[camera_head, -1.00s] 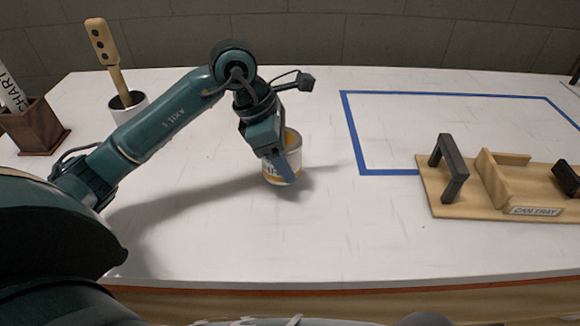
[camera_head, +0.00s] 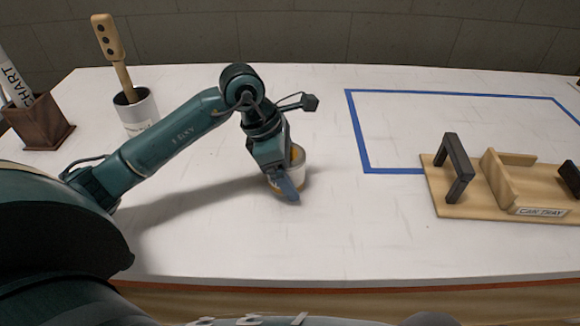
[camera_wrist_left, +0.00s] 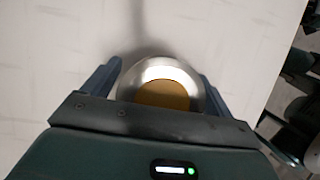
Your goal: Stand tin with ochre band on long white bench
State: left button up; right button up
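My right gripper is not in view.
A wooden can tray (camera_head: 450,208) with black handles stands at the right. Blue tape (camera_head: 358,130) outlines a rectangle behind it. A white pot (camera_head: 138,115) with a wooden-handled tool and a brown holder (camera_head: 42,125) with a rolled chart stand at the left. The front middle is clear.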

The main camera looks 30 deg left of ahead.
pick_arm(q)
jog(key=shift+r, duration=0.1)
jog(key=v, duration=1.1)
jog(key=shift+w+r, duration=0.1)
jog(key=shift+a+r, duration=0.15)
jog(key=shift+r, duration=0.3)
